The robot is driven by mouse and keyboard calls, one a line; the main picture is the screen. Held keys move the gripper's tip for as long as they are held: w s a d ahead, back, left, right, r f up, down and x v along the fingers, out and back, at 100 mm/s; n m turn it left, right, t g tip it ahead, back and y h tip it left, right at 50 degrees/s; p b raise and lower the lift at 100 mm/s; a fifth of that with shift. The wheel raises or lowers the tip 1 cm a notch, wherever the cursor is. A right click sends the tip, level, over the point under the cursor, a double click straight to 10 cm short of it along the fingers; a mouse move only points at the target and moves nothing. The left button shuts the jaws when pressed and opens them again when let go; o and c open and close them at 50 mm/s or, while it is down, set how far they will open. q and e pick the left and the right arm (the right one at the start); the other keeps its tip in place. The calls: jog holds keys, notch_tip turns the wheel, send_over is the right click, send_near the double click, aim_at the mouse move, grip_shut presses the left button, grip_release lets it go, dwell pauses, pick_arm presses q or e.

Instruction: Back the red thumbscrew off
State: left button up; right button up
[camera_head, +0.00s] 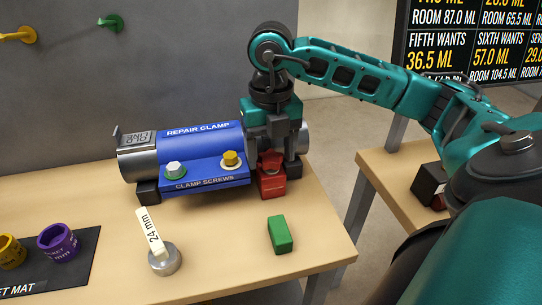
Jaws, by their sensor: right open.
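A blue repair clamp (200,143) sits around a grey pipe (137,160) on the wooden table. Its lower flange, marked CLAMP SCREWS, bears a white screw (174,169) on a green ring and a yellow screw (231,158) on a pale ring. At the flange's right end is a red block-like part (271,185) with a red top. The red thumbscrew cannot be clearly told apart from it. My right gripper (275,160) points down over this red part, open, its dark fingers close around the red top. Whether they touch it is hidden. My left gripper is out of view.
Purple (57,243) and yellow (11,251) rings lie on a dark mat (60,273). A second table (385,190) is at the right.

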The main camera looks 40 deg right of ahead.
notch_tip(320, 180, up, 6)
jog(key=p, duration=0.4)
jog(key=shift+p, duration=0.4)
notch_tip(320, 180, up, 2)
jog(key=shift+w, duration=0.1)
notch_tip(320, 180, up, 9)
jog(key=p, duration=0.4)
send_over(271, 155)
jog(key=shift+r+b, duration=0.4)
jog(key=shift+r, duration=0.55)
